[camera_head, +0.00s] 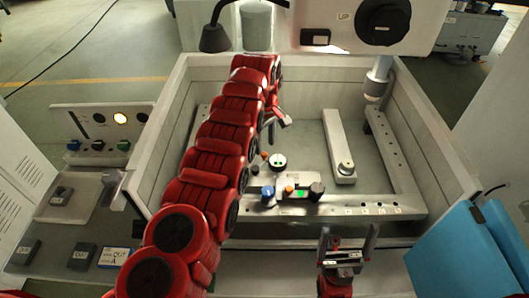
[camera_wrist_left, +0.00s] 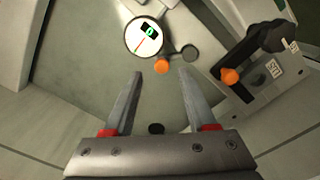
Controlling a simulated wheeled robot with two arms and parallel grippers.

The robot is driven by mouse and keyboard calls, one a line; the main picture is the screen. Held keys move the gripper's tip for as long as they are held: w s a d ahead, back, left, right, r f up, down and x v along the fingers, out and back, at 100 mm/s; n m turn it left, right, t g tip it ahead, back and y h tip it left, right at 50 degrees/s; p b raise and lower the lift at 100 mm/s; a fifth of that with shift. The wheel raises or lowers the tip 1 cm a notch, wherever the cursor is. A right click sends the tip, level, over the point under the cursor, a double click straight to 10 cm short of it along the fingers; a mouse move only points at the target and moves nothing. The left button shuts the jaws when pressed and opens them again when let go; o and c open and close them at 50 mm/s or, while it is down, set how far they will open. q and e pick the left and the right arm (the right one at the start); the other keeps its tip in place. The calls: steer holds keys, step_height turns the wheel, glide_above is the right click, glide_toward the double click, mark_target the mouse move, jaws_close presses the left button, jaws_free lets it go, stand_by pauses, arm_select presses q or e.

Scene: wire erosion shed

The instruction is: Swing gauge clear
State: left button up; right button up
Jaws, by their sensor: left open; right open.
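A round white-faced gauge (camera_head: 278,160) with a small dark display lies low in the tank. It shows in the left wrist view (camera_wrist_left: 140,40) with a green-lit display. An orange knob (camera_wrist_left: 161,66) sits beside it, also in the head view (camera_head: 264,154). My left gripper (camera_head: 280,120) hangs over the tank beyond the gauge in the head picture. In the left wrist view its open fingers (camera_wrist_left: 160,75) point toward the orange knob with nothing held; contact cannot be told. My right gripper (camera_head: 346,245) is open and empty by the tank's near edge.
A fixture block (camera_head: 292,198) with blue, orange and black knobs stands near the tank's front rail. A grey bar (camera_head: 338,145) lies to the right. A nozzle (camera_head: 377,80) hangs at the right wall. Blue panels (camera_head: 462,250) stand right; a button panel (camera_head: 103,130) stands left.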

mark_target(264, 153)
arm_select(q)
step_height(264, 153, down, 3)
steer(key=shift+s+a+r+p, duration=0.15)
steer(key=shift+p, duration=0.4)
steer(key=shift+f, duration=0.3)
jaws_close()
stand_by(0.7)
